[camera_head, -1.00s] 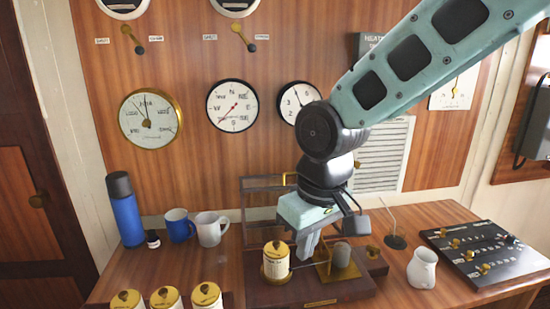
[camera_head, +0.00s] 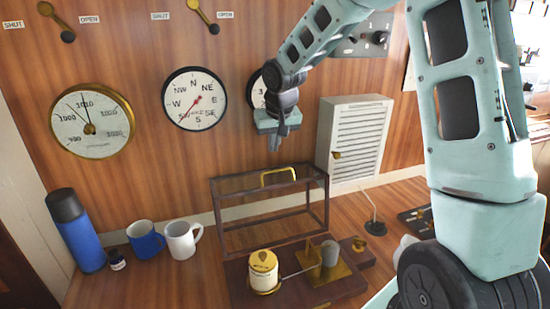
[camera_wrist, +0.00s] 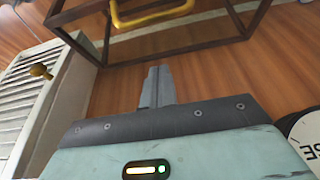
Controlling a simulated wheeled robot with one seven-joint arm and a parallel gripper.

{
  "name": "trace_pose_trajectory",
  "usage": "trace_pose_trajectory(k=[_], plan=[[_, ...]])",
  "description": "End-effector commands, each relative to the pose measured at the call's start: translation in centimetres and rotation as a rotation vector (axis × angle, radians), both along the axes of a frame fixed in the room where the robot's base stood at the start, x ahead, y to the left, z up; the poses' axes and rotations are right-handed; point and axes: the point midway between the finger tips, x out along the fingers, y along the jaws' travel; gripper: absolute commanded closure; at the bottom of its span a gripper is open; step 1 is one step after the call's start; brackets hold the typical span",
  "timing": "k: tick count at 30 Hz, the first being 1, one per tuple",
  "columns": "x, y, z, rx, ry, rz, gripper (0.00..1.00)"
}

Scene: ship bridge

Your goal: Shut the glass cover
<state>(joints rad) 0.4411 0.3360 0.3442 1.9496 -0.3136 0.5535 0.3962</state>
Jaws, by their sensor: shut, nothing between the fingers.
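The glass cover (camera_head: 322,190) is a dark-framed clear box with a brass handle (camera_head: 279,172). It stands open behind the dark wooden base (camera_head: 340,290), leaving the instrument uncovered. On the base are a white and yellow drum (camera_head: 263,268) and a brass mechanism (camera_head: 325,270). My gripper (camera_head: 275,147) is shut and empty, above and behind the cover near the wall, apart from the handle. In the wrist view the closed fingers (camera_wrist: 156,85) point toward the cover's frame (camera_wrist: 190,46), and the brass handle (camera_wrist: 150,15) shows at the top.
A blue flask (camera_head: 78,232), a blue mug (camera_head: 145,240) and a white mug (camera_head: 181,241) stand left of the cover. A louvred white box (camera_head: 355,140) is on the wall at right. Wall gauges (camera_head: 195,98) lie behind. A thin stand (camera_head: 373,226) is right of the cover.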

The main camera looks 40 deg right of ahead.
Motion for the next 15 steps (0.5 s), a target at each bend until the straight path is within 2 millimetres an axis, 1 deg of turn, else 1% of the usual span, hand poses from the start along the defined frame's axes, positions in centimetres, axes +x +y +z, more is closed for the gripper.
trace_pose_trajectory(k=[1,6,7,8,9,12,15], plan=[[0.3,0.0,-0.9,0.002,0.006,0.002,1.00],[1.4,-0.3,-4.2,0.001,0.006,0.003,1.00],[1.4,-0.3,-4.4,0.001,0.004,0.003,1.00],[0.6,-0.1,-3.9,-0.002,0.002,0.002,1.00],[0.0,0.1,-3.9,-0.002,0.003,0.003,1.00],[-1.2,0.4,-4.0,-0.002,0.001,0.003,1.00],[-1.9,0.6,-4.1,-0.001,0.001,0.001,1.00]])
